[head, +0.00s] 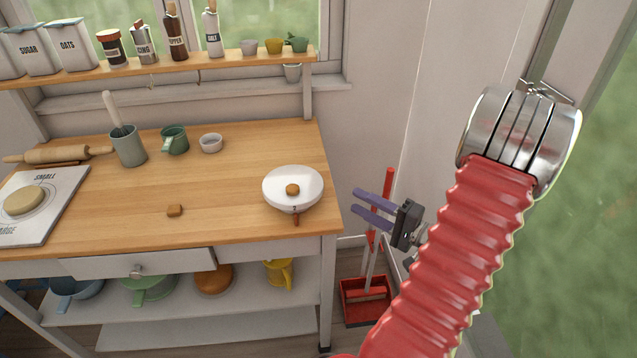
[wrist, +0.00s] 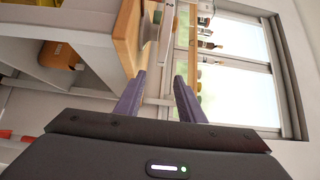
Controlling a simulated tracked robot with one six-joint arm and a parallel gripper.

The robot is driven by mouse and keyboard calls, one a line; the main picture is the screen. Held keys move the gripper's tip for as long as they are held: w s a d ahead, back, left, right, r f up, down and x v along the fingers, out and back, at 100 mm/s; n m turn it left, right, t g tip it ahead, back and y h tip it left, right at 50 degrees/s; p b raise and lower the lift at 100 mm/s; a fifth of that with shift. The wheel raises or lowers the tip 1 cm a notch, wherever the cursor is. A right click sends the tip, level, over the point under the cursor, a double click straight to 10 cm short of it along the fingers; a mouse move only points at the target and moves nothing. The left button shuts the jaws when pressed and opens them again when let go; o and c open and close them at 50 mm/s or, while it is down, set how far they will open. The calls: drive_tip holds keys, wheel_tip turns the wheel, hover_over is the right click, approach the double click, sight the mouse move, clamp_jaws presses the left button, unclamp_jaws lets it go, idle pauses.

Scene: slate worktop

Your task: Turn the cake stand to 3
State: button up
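The cake stand (head: 277,184) is a round white disc near the right front corner of the wooden worktop. A small brown block (head: 292,189) sits at its middle, and a brown peg (head: 296,220) shows at its front edge. I cannot make out any numbers on it. My gripper (head: 356,202) has two purple fingers, held apart and empty. It is to the right of the stand, beyond the worktop's right edge, with the fingers pointing left. In the wrist view the gripper (wrist: 161,78) is also open, with nothing between the fingers.
The worktop (head: 245,160) also bears a small brown cube (head: 175,210), a white bowl (head: 210,143), a green mug (head: 174,139), a utensil pot (head: 128,146), a rolling pin (head: 60,155) and a board (head: 60,190). A red dustpan (head: 368,298) stands on the floor below my gripper.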

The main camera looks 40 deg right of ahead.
sight(319, 183)
drive_tip(key=shift+w, duration=0.15)
drive_tip(key=shift+w+a, duration=0.4)
drive_tip(key=shift+w, duration=1.85)
drive_tip(key=shift+w+a, duration=0.4)
drive_tip(key=shift+w, duration=1.8)
drive_tip(key=shift+w+a, duration=0.4)
drive_tip(key=shift+w, duration=1.85)
drive_tip(key=shift+c, duration=0.4)
clamp_jaws()
drive_tip(key=shift+a, duration=0.25)
drive_tip(key=shift+d, duration=0.1)
